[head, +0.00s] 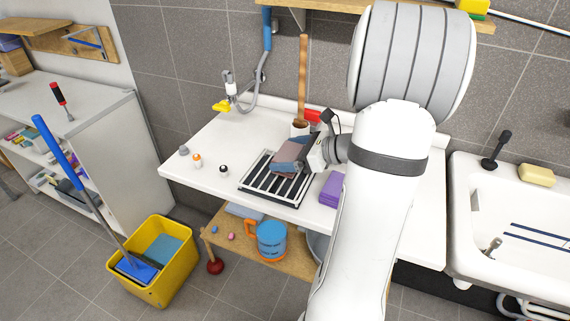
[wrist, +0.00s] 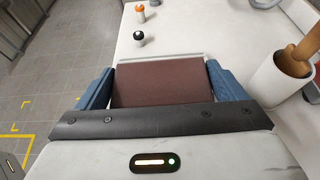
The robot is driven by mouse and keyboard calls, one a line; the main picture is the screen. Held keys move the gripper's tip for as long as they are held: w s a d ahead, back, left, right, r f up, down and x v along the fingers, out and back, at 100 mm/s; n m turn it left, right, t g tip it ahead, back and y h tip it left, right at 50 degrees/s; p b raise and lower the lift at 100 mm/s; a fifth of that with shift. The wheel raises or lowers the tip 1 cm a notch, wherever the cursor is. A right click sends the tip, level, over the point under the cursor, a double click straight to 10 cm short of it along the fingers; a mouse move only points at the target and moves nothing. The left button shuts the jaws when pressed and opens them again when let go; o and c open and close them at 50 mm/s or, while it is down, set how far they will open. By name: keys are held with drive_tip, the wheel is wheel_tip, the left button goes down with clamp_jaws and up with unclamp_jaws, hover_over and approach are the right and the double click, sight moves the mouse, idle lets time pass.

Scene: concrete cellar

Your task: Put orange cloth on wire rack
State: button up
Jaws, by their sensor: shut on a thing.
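My gripper (head: 290,167) has blue fingers and is shut on a flat, dull reddish-brown piece (head: 293,150), which looks like a folded cloth. No plainly orange cloth shows. In the wrist view the piece (wrist: 160,84) fills the space between the two fingers (wrist: 160,76). The wire rack (head: 262,174), dark with pale bars, lies flat on the white counter. My gripper and the piece are over its back right part and hide that part. I cannot tell whether the piece touches the rack.
A purple block (head: 332,189) lies right of the rack. A white cup (head: 299,128) with a wooden-handled tool stands behind it. Small bottles (head: 197,160) stand on the left counter (head: 215,140), where there is free room. A sink (head: 490,215) is at right, a yellow bucket (head: 178,280) below left.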

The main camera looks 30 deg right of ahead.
drive_tip(key=shift+f, duration=1.65)
drive_tip(key=shift+f, duration=0.15)
drive_tip(key=o, duration=0.7)
drive_tip(key=shift+s, duration=0.1)
